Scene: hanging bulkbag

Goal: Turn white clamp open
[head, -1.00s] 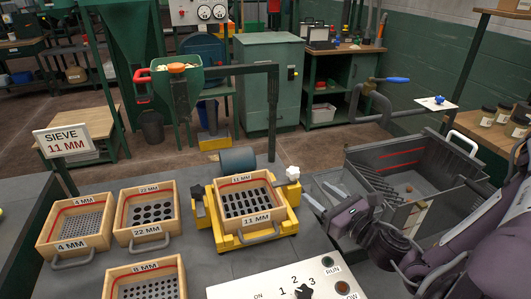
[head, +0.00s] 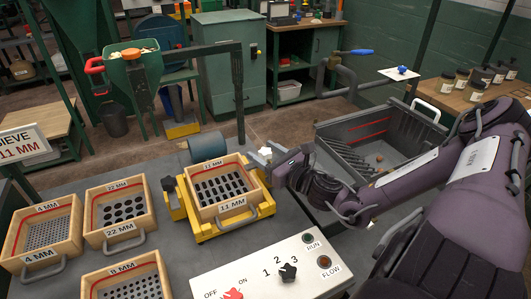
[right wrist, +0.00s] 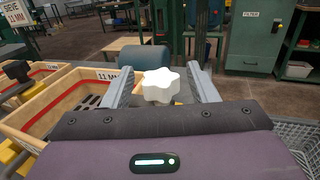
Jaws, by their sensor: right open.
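The white clamp (head: 264,152) is a star-shaped knob at the right back corner of the yellow sieve frame (head: 205,237). In the right wrist view, the white clamp (right wrist: 161,86) shows between my two fingers, with gaps on both sides. My right gripper (head: 270,160) is open at the clamp; the same gripper (right wrist: 161,88) is open around the knob in the wrist view, and no contact is visible. The 11 mm sieve (head: 222,190) sits in the yellow frame. A black clamp (head: 168,184) is on the frame's left side. My left gripper is not in view.
Wooden sieves marked 4 mm (head: 42,228) and 22 mm (head: 121,212) lie to the left. A control panel (head: 262,272) with knobs is in front. A grey bin (head: 385,135) stands to the right behind my arm. A blue-grey roller (head: 208,149) lies behind the sieve.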

